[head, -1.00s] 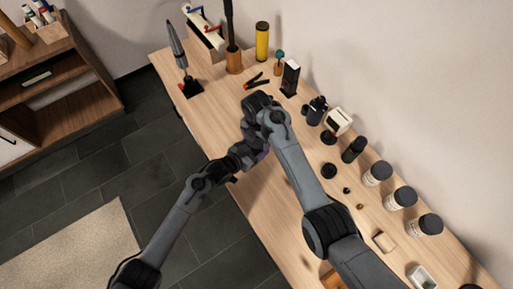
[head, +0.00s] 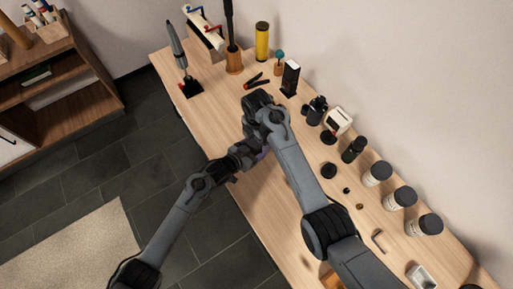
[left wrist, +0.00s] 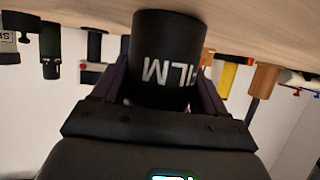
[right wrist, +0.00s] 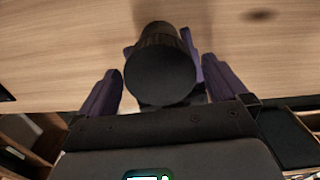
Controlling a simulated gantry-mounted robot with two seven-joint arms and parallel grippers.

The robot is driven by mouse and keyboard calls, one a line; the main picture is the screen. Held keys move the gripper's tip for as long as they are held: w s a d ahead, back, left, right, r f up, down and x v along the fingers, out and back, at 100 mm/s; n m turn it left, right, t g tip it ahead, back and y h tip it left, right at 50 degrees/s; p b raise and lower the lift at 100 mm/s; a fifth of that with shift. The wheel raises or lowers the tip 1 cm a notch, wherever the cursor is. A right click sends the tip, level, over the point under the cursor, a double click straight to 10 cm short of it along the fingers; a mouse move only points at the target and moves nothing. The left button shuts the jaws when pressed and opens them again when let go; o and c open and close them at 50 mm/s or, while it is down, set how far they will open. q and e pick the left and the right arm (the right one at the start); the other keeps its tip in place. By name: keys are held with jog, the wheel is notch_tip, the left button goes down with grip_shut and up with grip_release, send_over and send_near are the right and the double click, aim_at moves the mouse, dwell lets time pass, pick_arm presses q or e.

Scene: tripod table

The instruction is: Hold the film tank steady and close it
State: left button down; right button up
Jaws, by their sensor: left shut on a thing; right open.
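The film tank (left wrist: 168,62) is a black cylinder with white FILM lettering, upside down in the left wrist view. My left gripper (left wrist: 160,95) is shut on its sides. In the right wrist view a dark round face with a ribbed side (right wrist: 160,72) lies between the spread fingers of my right gripper (right wrist: 165,90), with a gap on the left. I cannot tell whether this is a lid or the tank's own top. In the head view my right gripper (head: 256,140) and left gripper (head: 240,160) meet over the table, hiding the tank.
The wooden table (head: 275,205) carries a black disc (head: 328,171), a dark bottle (head: 354,150) and several white jars with black lids (head: 377,173) along the wall side. A yellow cylinder (head: 262,41) stands at the far end. The dark tiled floor lies to the left.

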jog(key=shift+r, duration=1.85)
jog(key=shift+r+n, duration=1.8)
jog(key=shift+f, duration=4.05)
